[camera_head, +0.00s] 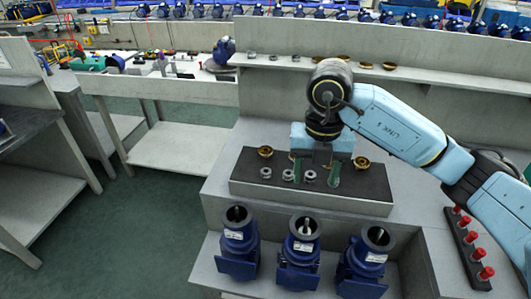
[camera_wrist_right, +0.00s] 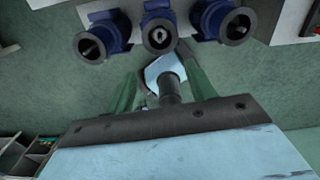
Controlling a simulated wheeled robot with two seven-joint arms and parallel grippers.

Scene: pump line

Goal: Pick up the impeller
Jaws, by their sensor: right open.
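Two brass-coloured round parts that look like impellers show on the dark tray (camera_head: 240,186) in the head view: a left impeller (camera_head: 265,152) and a right impeller (camera_head: 361,162). My right gripper (camera_head: 315,178) points down over the tray between them, its two green fingers apart. Small grey rings (camera_head: 288,175) lie in front of and between the fingers; I cannot tell whether the fingertips touch the tray. The area behind the gripper is partly hidden. In the right wrist view the fingers (camera_wrist_right: 160,75) are spread, with no impeller seen between them. My left gripper is not in view.
Three blue pump housings (camera_head: 300,250) stand on the lower step in front of the tray. A rack of red-topped pegs (camera_head: 472,246) is at the right. More brass parts (camera_head: 343,60) lie on the shelf behind. Green floor is clear at the left.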

